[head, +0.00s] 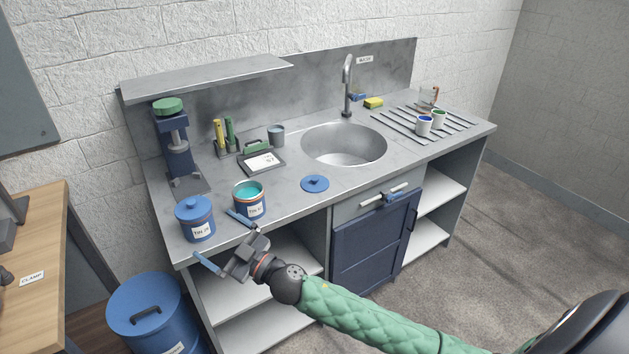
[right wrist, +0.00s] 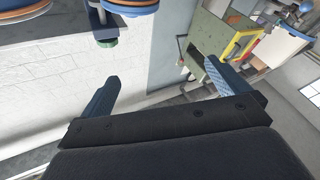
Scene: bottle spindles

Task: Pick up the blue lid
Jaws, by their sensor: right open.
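A blue lid (head: 315,183) with a small knob lies flat on the grey counter, in front of the sink. A second blue lid (head: 193,208) sits on a closed blue tin (head: 199,230) at the counter's front left. An open blue tin (head: 249,205) with teal contents stands between them. My right gripper (head: 211,233) is open and empty, with its fingers spread near the counter's front edge by the two tins. It is well left of the loose lid. The right wrist view shows the open fingers (right wrist: 160,72) with nothing between them. My left gripper is out of view.
A clipboard (head: 262,162), a grey cup (head: 277,135) and a blue stand (head: 176,150) are farther back. The sink (head: 344,145) is behind the loose lid. Two small pots stand on the drying rack (head: 450,122). A blue bin (head: 150,318) stands on the floor at left.

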